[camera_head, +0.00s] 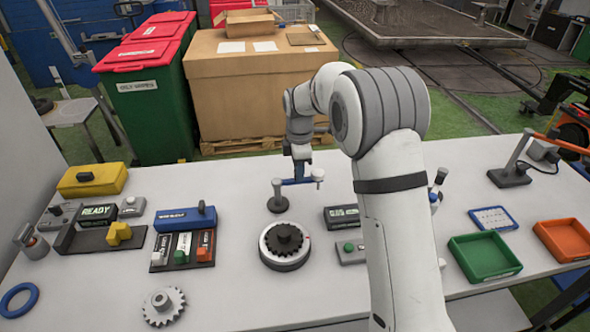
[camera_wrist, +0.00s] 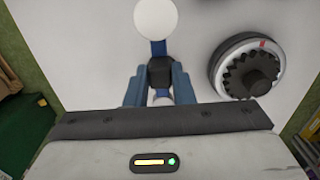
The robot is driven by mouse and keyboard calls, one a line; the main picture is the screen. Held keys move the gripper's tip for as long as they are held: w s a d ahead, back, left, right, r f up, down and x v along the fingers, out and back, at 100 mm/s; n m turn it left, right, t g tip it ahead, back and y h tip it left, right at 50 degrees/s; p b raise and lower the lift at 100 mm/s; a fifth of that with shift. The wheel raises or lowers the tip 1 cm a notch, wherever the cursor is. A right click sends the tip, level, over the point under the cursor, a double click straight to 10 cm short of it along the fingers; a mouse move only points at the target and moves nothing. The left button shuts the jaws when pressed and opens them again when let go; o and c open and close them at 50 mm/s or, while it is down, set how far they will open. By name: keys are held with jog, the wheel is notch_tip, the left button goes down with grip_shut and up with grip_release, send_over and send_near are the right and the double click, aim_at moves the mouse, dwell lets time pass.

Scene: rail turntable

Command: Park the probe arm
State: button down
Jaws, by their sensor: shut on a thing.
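The probe arm is a blue bar (camera_head: 292,182) on a grey post with a round dark base (camera_head: 278,204), behind the turntable. Its right end carries a pale round part (camera_head: 319,175). My gripper (camera_head: 301,172) is at the bar from above, and its fingers are shut on the arm. In the wrist view my blue fingers (camera_wrist: 160,88) stand on both sides of a dark block (camera_wrist: 160,72) on the arm. A white disc (camera_wrist: 157,18) shows above it. The turntable (camera_head: 285,246) bears a dark gear and stands apart from the arm; it also shows in the wrist view (camera_wrist: 248,66).
A control box with a green button (camera_head: 349,249) and a dark display box (camera_head: 342,217) stand right of the turntable, partly behind my arm. A loose gear (camera_head: 163,306) lies front left. Green (camera_head: 484,257) and orange (camera_head: 566,240) trays are at right.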

jog(key=c, duration=1.2)
grip_release()
jog(key=shift+c, duration=0.2)
jog(key=shift+r+b, duration=0.55)
jog(key=shift+r, duration=3.35)
jog(key=shift+s, duration=0.1)
jog(key=s+d+r+m+t, duration=0.1)
jog(key=s+d+r+m, duration=0.2)
jog(key=s+d+m, duration=0.3)
jog(key=s+d+r+m+t, duration=0.1)
jog(key=s+d+r+m, duration=0.35)
jog(key=s, duration=0.35)
jog(key=s+d+f+m, duration=0.1)
jog(key=s+d+m, duration=0.1)
jog(key=s, duration=0.4)
jog(key=s+d+f+m, duration=0.2)
jog(key=s+m, duration=0.2)
jog(key=s, duration=0.2)
jog(key=s+d+f+m+t, duration=0.1)
jog(key=s+d+f+m, duration=0.1)
jog(key=s, duration=0.4)
jog(key=shift+s+d+m, duration=0.4)
jog(key=shift+d+m, duration=0.1)
jog(key=shift+m, duration=0.45)
